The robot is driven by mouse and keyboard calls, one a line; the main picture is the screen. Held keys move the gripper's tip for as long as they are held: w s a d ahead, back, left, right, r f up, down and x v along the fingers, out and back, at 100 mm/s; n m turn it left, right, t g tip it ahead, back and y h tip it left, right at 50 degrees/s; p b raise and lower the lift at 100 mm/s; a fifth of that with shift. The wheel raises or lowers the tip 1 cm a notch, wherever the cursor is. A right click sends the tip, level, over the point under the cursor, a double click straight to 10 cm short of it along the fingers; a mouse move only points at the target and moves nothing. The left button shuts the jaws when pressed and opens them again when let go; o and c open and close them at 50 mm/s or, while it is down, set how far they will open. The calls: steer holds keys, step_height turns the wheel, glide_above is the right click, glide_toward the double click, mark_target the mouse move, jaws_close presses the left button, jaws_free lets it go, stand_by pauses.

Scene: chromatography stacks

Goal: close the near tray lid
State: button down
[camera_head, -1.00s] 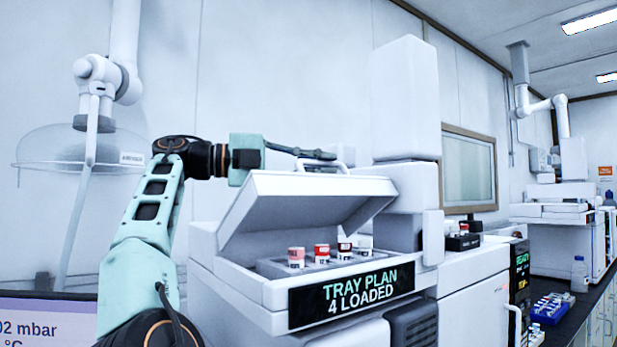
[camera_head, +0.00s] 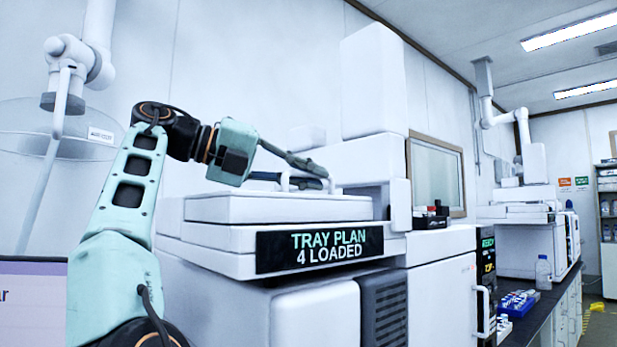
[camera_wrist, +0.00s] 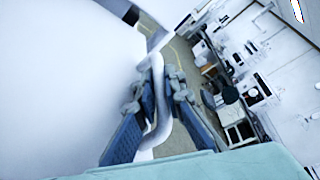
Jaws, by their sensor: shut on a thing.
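The near tray lid (camera_head: 275,208) is a pale white slab. It lies level on the tray housing (camera_head: 212,237), over the dark display reading "TRAY PLAN 4 LOADED" (camera_head: 318,248). The vials in the tray are hidden under it. A thin, pale handle (camera_head: 285,181) stands on top of the lid. My gripper (camera_head: 312,175) comes in from the left above the lid and is shut on the handle. In the wrist view the handle (camera_wrist: 161,115) runs between the two blue-padded fingers (camera_wrist: 160,82).
A tall white instrument column (camera_head: 375,85) stands just behind and right of the lid. A dark rack with red-capped items (camera_head: 432,217) sits further right. A dark bench with a blue rack (camera_head: 518,302) and a bottle (camera_head: 543,272) recedes to the right.

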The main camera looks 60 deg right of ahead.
steer(key=shift+f, duration=0.2)
steer(key=c, duration=2.3)
jaws_free()
steer(key=shift+r, duration=0.15)
